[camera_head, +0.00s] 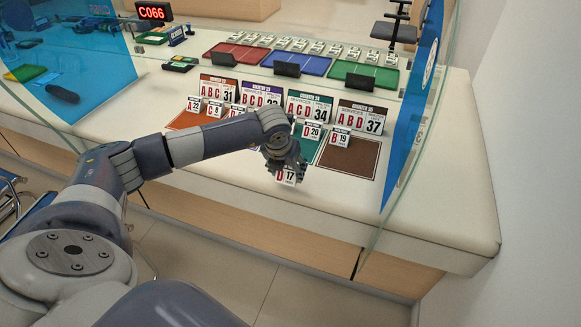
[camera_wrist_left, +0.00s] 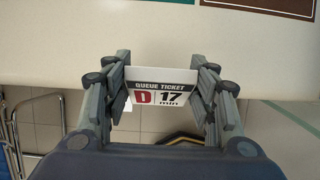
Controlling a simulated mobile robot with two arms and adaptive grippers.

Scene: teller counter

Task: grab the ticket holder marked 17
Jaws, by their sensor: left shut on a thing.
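The ticket holder marked 17 (camera_head: 287,177) is a small white card stand with a red D. In the left wrist view the ticket holder (camera_wrist_left: 162,92) reads "QUEUE TICKET D 17 min" and sits between the two fingers. My left gripper (camera_head: 286,168) is shut on it at the counter's front edge. The left gripper also shows in the wrist view (camera_wrist_left: 162,90), with a finger at each side of the card. Whether the holder touches the counter is hard to tell. My right gripper is not in view.
Ticket holders 20 (camera_head: 312,131) and 19 (camera_head: 340,137) stand just behind my gripper. Larger signs, such as the one marked 37 (camera_head: 361,118), stand behind them. A glass screen (camera_head: 412,130) rises at the right. The brown mat (camera_head: 350,160) has bare room.

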